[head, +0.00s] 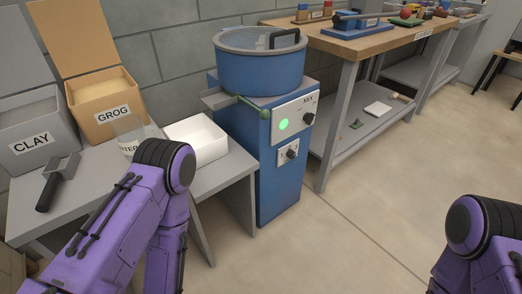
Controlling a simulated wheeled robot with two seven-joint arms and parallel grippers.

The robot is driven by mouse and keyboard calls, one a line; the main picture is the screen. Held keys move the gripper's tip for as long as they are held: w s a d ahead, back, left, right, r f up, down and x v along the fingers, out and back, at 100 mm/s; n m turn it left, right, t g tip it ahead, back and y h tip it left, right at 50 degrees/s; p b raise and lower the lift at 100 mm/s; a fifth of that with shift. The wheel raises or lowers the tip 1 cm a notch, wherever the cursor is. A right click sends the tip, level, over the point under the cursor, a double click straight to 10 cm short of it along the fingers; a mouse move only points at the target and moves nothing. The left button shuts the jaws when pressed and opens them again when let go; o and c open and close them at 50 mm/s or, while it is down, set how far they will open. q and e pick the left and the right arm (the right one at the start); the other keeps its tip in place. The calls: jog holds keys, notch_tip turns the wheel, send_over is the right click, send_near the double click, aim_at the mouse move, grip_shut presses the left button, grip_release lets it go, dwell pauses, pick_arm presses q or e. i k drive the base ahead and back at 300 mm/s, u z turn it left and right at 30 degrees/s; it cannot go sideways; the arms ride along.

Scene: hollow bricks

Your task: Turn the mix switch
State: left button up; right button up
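The blue mixer (262,70) stands upright in the middle of the head view, with a round blue tub on top. A panel labelled MIX (293,117) on its front holds a green light (284,124) and a dark round knob, the mix switch (308,118). A second smaller panel with a dark knob (292,153) sits below it. My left arm comes in at the lower left and my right arm at the lower right, both purple. Neither gripper is in view, and neither arm covers the panels.
A wooden workbench (345,42) stands right of the mixer. The floor before the mixer is clear.

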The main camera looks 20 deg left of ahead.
aim_at(308, 117)
jog(key=k, duration=0.5)
jog(key=z, duration=1)
jog(key=i, duration=1.1)
jog(key=u, duration=0.05)
